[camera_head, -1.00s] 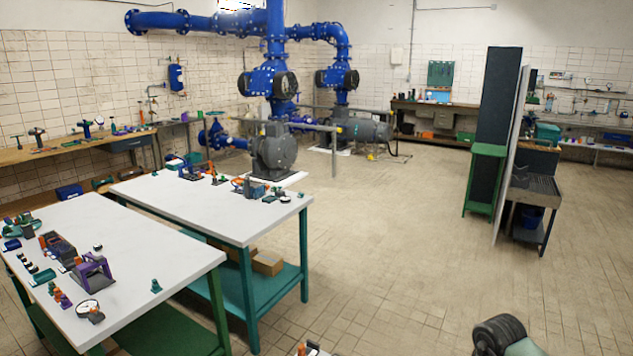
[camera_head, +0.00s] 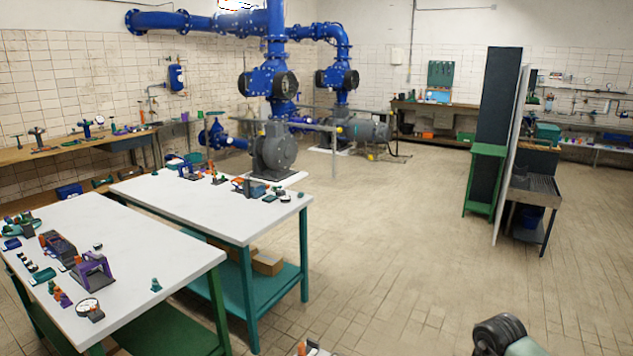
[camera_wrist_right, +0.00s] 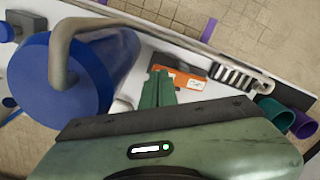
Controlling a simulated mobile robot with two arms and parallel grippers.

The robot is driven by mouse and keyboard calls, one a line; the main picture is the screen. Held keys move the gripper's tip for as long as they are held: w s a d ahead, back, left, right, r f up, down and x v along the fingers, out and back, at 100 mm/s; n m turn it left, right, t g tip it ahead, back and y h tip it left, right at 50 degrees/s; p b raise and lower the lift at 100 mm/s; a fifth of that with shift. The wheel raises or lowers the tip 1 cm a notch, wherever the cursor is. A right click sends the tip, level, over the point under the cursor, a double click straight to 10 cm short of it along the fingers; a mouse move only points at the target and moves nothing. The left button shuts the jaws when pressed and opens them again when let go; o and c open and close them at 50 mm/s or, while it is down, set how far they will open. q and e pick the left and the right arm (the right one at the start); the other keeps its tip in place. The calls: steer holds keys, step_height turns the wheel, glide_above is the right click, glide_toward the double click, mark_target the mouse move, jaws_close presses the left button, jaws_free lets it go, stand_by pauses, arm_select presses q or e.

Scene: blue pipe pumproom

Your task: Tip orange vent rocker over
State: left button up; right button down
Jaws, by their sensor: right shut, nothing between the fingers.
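An orange part (camera_wrist_right: 188,82), which looks like the vent rocker, lies flat-looking on a white surface in the right wrist view. A small dark piece sits at its far edge. My right gripper (camera_wrist_right: 158,82) has its green fingers together and empty. The fingertips are just left of the orange part and overlap its near left side in the picture; I cannot tell whether they touch. The fingers hide some of the surface behind them. My left gripper is in neither view.
A large blue cylinder (camera_wrist_right: 60,75) with a bent grey pipe stands close left of my right gripper. A ribbed dark and white strip (camera_wrist_right: 238,78), a teal tube (camera_wrist_right: 275,112) and a purple tube (camera_wrist_right: 304,125) lie to the right. White-topped tables (camera_head: 150,262) stand at the left; open floor (camera_head: 390,230) fills the middle.

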step_height(320, 180, up, 8)
steer(key=p, duration=0.5)
stand_by(0.4)
